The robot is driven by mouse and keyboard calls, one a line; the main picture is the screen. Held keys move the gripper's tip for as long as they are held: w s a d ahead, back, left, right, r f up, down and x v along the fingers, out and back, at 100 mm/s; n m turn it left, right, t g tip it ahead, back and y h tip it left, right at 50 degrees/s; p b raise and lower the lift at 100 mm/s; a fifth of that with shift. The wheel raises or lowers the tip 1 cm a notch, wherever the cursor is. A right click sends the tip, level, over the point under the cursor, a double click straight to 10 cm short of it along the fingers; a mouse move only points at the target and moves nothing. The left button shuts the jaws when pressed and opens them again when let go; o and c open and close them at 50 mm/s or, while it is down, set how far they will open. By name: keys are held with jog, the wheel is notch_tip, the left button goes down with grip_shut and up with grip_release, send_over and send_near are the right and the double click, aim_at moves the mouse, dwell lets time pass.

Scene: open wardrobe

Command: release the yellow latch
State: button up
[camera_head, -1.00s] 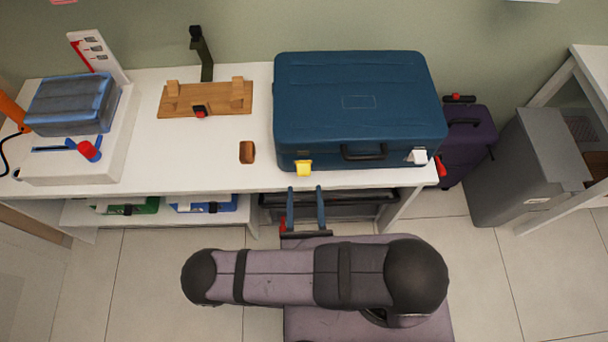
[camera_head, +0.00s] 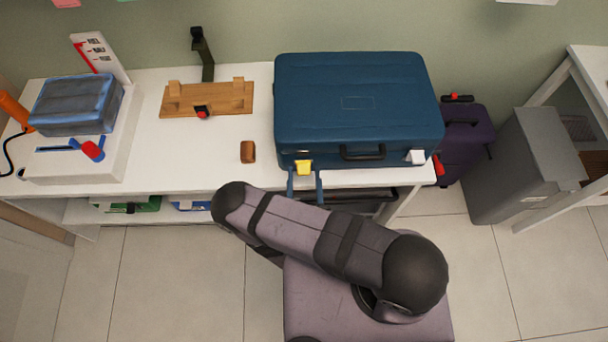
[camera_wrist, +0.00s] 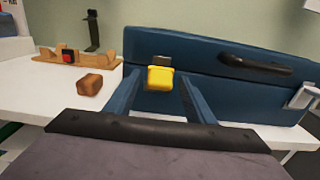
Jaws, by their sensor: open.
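The yellow latch (camera_head: 303,167) is on the front face of the closed blue suitcase (camera_head: 355,105), left of its black handle. In the wrist view the yellow latch (camera_wrist: 160,78) hangs below a dark mount on the suitcase. My gripper (camera_head: 305,172) is open, with two blue fingers reaching up to the suitcase front. In the wrist view the fingers (camera_wrist: 159,86) stand on either side of the yellow latch, with gaps between. I cannot tell how far the fingertips are from the suitcase face. A white latch (camera_head: 415,157) sits right of the handle.
The suitcase stands on a white shelf (camera_head: 215,150). A brown block (camera_head: 248,152) and a wooden rack (camera_head: 207,99) lie to its left. A scale with a blue-grey case (camera_head: 77,104) stands farther left. A purple suitcase (camera_head: 468,140) and a grey bin (camera_head: 515,170) stand right.

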jog(key=c, duration=1.1)
jog(key=shift+o, duration=0.2)
jog(key=b, duration=0.2)
jog(key=f+t+b, duration=0.1)
jog(key=shift+s+t+b, duration=0.2)
jog(key=shift+t+b, duration=0.1)
jog(key=shift+b, duration=0.05)
jog(key=o, duration=1.1)
jog(key=shift+c, duration=0.2)
